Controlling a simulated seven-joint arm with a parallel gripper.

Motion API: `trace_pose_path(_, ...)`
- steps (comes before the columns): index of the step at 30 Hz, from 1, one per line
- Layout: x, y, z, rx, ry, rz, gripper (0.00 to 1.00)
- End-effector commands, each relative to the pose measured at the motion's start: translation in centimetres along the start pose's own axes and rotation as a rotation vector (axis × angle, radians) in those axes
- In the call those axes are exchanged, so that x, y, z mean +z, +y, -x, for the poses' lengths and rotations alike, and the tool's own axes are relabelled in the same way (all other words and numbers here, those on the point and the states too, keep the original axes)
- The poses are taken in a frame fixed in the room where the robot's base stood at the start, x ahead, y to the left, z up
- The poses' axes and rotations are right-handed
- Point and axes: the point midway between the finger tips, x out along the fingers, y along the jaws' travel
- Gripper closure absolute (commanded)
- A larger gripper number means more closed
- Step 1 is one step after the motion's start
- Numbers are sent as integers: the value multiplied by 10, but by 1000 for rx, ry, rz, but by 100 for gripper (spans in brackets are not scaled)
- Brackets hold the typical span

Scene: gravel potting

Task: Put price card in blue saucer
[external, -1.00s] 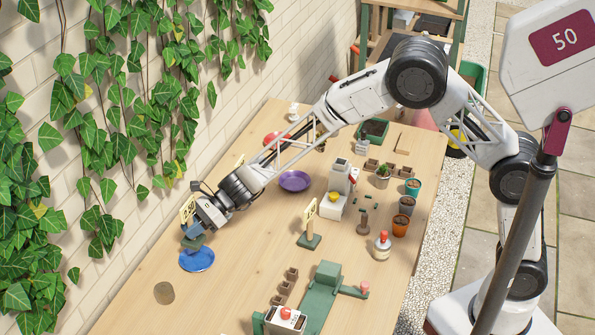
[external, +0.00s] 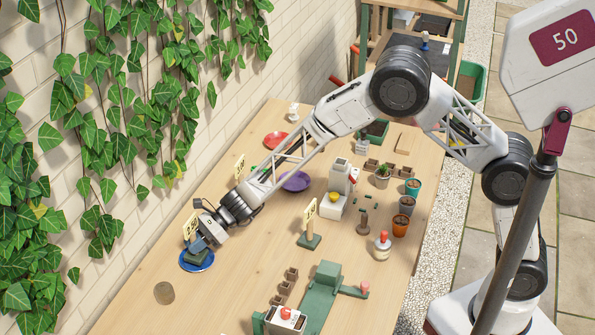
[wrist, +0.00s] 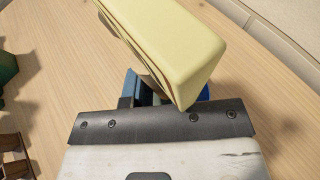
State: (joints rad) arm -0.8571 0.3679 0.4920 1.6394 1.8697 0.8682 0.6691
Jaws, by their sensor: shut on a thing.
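The price card (external: 190,226) is a cream card on a post with a dark green base (external: 196,257). My gripper (external: 197,244) is shut on it, and the card stands about upright. The blue saucer (external: 207,264) lies at the left of the table; the card's base is over it, low down, and I cannot tell whether it touches.
Two other price cards stand on the table, one (external: 309,213) to the right and one (external: 239,167) farther back. A purple saucer (external: 297,182) and a red saucer (external: 275,140) lie farther back. A brown cylinder (external: 164,293) stands in front of the blue saucer. The ivy wall is close at left.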

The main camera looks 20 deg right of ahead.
Motion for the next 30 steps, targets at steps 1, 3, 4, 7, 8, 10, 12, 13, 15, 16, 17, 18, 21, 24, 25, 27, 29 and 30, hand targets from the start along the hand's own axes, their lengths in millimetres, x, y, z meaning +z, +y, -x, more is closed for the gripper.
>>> trace_pose_path(1,-3,0,-2,0,0,-1,100)
trace_pose_path(3,-6,0,-2,0,0,0,100)
trace_pose_path(4,-6,0,-2,0,0,1,100)
trace_pose_path(7,-6,0,-2,0,-1,1,100)
trace_pose_path(8,-6,0,-2,0,-1,1,100)
trace_pose_path(10,-6,0,-2,0,-1,1,100)
trace_pose_path(12,-6,0,-3,0,-1,1,100)
trace_pose_path(13,-6,0,-3,0,-1,1,100)
trace_pose_path(15,-8,0,-3,0,0,1,100)
trace_pose_path(16,-8,0,-4,0,0,1,100)
trace_pose_path(17,-9,0,-4,0,0,1,100)
trace_pose_path(18,-10,0,-4,0,0,1,100)
trace_pose_path(21,-12,0,-5,0,0,2,100)
trace_pose_path(24,-13,0,-6,0,-1,1,100)
trace_pose_path(25,-14,0,-6,0,-1,2,100)
trace_pose_path(27,-15,0,-6,0,-1,1,100)
trace_pose_path(29,-16,0,-7,0,-1,1,100)
trace_pose_path(30,-17,0,-7,0,0,1,78)
